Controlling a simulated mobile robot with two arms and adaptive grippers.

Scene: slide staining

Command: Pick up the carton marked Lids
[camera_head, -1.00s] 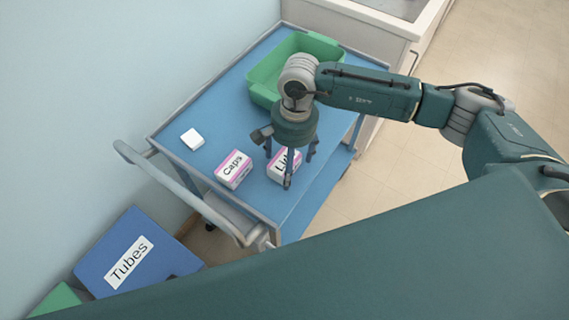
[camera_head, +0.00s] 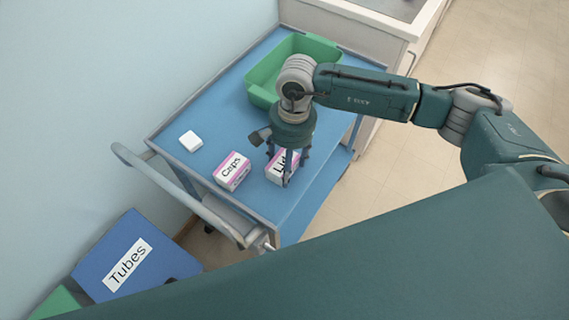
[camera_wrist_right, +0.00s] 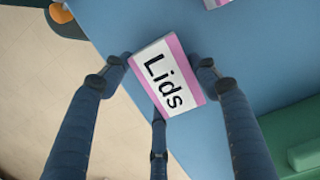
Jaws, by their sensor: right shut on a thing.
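The carton marked Lids (camera_head: 277,170) is white with a pink band and stands on the blue top of the cart. In the right wrist view the Lids carton (camera_wrist_right: 165,78) sits between the fingers with its label facing the camera. My right gripper (camera_head: 287,168) points down over the carton, and its fingers are shut on the carton's sides. The gripper's fingers also show in the right wrist view (camera_wrist_right: 162,80). The fingers hide part of the label in the head view. My left gripper is not in view.
The carton marked Caps (camera_head: 232,170) stands just left of the Lids carton. A small white block (camera_head: 191,141) lies near the cart's left edge. A green bin (camera_head: 263,93) is at the back of the cart (camera_head: 222,103). A blue Tubes box (camera_head: 165,262) is at lower left.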

